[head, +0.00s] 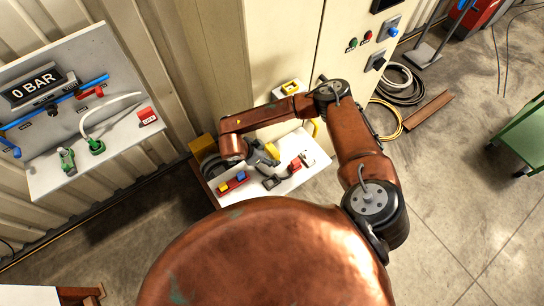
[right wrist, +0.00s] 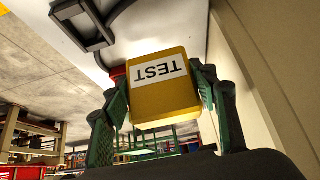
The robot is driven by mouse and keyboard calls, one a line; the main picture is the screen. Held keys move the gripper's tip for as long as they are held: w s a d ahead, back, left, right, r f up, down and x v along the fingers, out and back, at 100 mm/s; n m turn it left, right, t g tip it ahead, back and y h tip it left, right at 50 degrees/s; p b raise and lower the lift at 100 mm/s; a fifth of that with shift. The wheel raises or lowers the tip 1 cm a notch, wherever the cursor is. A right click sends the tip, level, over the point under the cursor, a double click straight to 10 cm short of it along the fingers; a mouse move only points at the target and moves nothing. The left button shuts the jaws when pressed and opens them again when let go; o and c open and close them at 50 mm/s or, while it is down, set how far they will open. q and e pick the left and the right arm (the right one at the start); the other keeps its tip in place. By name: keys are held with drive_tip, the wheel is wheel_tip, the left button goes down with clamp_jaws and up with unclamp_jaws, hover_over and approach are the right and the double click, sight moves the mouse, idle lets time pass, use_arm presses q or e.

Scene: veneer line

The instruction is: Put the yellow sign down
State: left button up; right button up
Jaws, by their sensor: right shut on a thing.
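The yellow sign (right wrist: 164,92) is a thick yellow block with a white label reading TEST, upside down in the right wrist view. My right gripper (right wrist: 165,105) is shut on it, with one green finger on each side. In the head view my right gripper (head: 264,158) is above a white-topped bench (head: 310,172), and a small yellow patch of the sign (head: 272,151) shows beside it. The gap between sign and bench top cannot be judged well. My left gripper is not in view.
A red and blue item with yellow (head: 233,183) and a red piece (head: 296,164) lie on the bench. A beige cabinet (head: 285,45) stands right behind it. A gauge panel reading 0 BAR (head: 95,110) is at left. Cables (head: 398,85) lie on the floor at right.

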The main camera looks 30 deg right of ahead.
sight(269, 158)
drive_tip(key=shift+d+f, duration=0.2)
drive_tip(key=shift+f, duration=0.05)
drive_tip(key=f, duration=0.1)
drive_tip(key=f+p, duration=0.1)
drive_tip(key=f, duration=0.1)
drive_tip(key=shift+d, duration=0.4)
drive_tip(key=shift+f, duration=0.5)
drive_tip(key=o, duration=1.3)
drive_tip(key=shift+b+v, duration=2.05)
drive_tip(key=shift+v, duration=4)
